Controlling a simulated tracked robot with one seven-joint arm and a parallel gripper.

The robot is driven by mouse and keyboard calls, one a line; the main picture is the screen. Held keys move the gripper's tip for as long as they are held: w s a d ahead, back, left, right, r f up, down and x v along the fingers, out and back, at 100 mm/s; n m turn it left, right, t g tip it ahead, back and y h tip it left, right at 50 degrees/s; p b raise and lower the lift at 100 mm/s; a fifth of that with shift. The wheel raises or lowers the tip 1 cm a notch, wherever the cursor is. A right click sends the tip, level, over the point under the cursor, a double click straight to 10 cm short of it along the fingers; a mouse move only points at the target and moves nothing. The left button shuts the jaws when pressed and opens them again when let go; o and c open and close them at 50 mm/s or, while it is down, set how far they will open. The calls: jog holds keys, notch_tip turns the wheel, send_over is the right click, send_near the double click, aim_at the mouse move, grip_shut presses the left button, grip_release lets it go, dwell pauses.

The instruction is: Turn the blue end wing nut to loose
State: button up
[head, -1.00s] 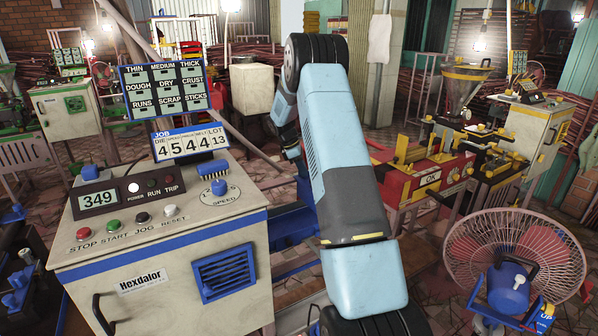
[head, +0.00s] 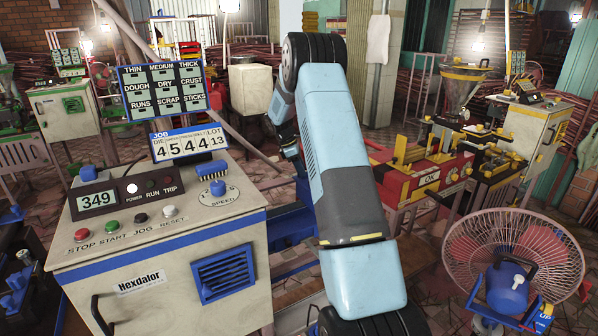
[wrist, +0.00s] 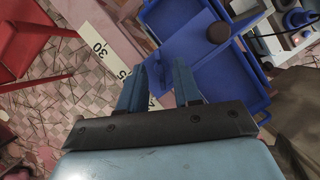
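My gripper (wrist: 160,72) shows in the wrist view with its two dark blue-grey fingers apart and nothing visibly held between them. In the head view my own arm hides most of the gripper and the place where it works. Beyond the fingertips in the wrist view is blue machinery (wrist: 190,75), with a round dark brown knob (wrist: 219,32) on top. I cannot pick out the blue end wing nut for certain in either view. Whether a finger touches the blue machinery is unclear.
A white strip with numbers (wrist: 97,46) lies left of the fingers. A control cabinet (head: 160,258) stands left of my arm. A red extruder (head: 405,187) with yellow parts and a caged fan (head: 470,248) stand to the right.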

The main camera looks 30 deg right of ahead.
jog(key=v, duration=1.3)
jog(key=shift+a, duration=0.1)
jog(key=s+a+r+m+t+y, duration=0.1)
jog(key=s+a+r+m, duration=0.1)
jog(key=s+a+r, duration=0.35)
jog(key=s+a+r+m+t, duration=0.25)
jog(key=s+r, duration=0.35)
jog(key=s, duration=0.3)
jog(key=s+a+r+m+t+y, duration=0.1)
jog(key=s+a+r+m, duration=0.1)
jog(key=s+a+r, duration=0.5)
jog(key=s+a+f+m+t+y, duration=0.1)
jog(key=s+a+f+m, duration=0.1)
jog(key=s, duration=1.1)
jog(key=s+a+f+m+t+y, duration=0.1)
jog(key=s+a+f+m+t, duration=0.1)
jog(key=s, duration=1.1)
jog(key=shift+s+a+f+m, duration=0.25)
jog(key=shift+a+m, duration=0.5)
jog(key=shift+m, duration=0.2)
